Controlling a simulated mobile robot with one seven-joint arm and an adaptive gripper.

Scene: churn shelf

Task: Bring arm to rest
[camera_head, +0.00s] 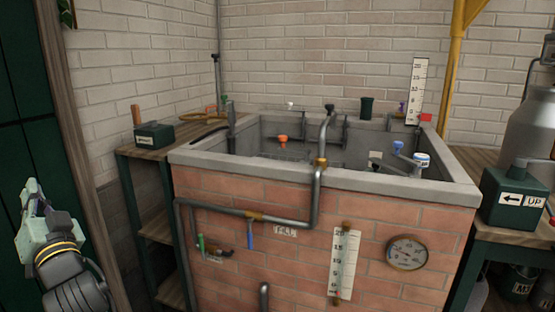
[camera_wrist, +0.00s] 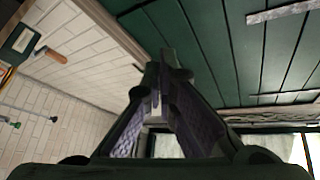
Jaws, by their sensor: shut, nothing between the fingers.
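My gripper (camera_head: 33,190) is at the far left in the head view, raised and pointing up in front of the dark green panelled wall. It stands well apart from the brick basin. In the wrist view my two fingers (camera_wrist: 166,75) converge and are shut, with nothing held between them. The part of my arm below the wrist runs out of the bottom left of the head view.
A brick basin (camera_head: 200,160) with pipes and gauges fills the middle. A wooden shelf (camera_head: 150,228) bearing a green box (camera_head: 154,136) stands left of it. A wooden post (camera_head: 68,110) is near my gripper. A green box marked UP (camera_head: 510,212) is at right.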

